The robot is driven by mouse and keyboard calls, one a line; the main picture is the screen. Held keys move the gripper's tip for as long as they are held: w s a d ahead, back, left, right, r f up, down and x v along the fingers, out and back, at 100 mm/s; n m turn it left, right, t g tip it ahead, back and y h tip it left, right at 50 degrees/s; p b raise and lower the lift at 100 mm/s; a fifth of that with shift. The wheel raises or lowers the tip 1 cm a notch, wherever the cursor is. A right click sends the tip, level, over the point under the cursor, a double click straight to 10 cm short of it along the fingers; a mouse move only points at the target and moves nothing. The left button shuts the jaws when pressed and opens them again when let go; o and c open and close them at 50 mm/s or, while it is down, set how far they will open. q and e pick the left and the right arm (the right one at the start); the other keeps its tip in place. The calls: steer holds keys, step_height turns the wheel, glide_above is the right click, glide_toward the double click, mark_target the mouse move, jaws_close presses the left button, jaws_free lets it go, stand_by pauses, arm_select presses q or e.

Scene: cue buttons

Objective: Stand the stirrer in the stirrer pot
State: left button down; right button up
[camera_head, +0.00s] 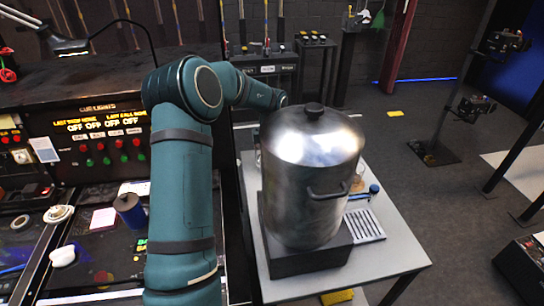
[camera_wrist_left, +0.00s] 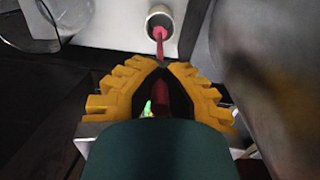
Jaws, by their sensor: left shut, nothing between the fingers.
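In the left wrist view a small round metal pot (camera_wrist_left: 158,19), which looks like the stirrer pot, stands beyond my fingertips. A red rod (camera_wrist_left: 160,45), which looks like the stirrer, runs from the pot's mouth toward my fingers and appears to stand in it. My left gripper (camera_wrist_left: 161,66) has yellow fingers with their tips together, shut with nothing held. A red piece also shows behind the gap between the fingers; I cannot tell how near it is. In the head view my left gripper, the pot and the stirrer are hidden behind the big urn. My right gripper is in neither view.
A large lidded metal urn (camera_head: 312,170) stands on a dark base on the grey table (camera_head: 393,254), close beside my left forearm. A slotted drip tray (camera_head: 364,226) lies at its right. A cue-light console (camera_head: 100,135) fills the left. The table's front right corner is clear.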

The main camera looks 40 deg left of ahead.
arm_select(q)
steer(key=shift+f, duration=3.8)
steer(key=c, duration=1.7)
jaws_free()
steer(key=o, duration=0.6)
steer(key=shift+o, duration=0.2)
step_height(320, 180, up, 12)
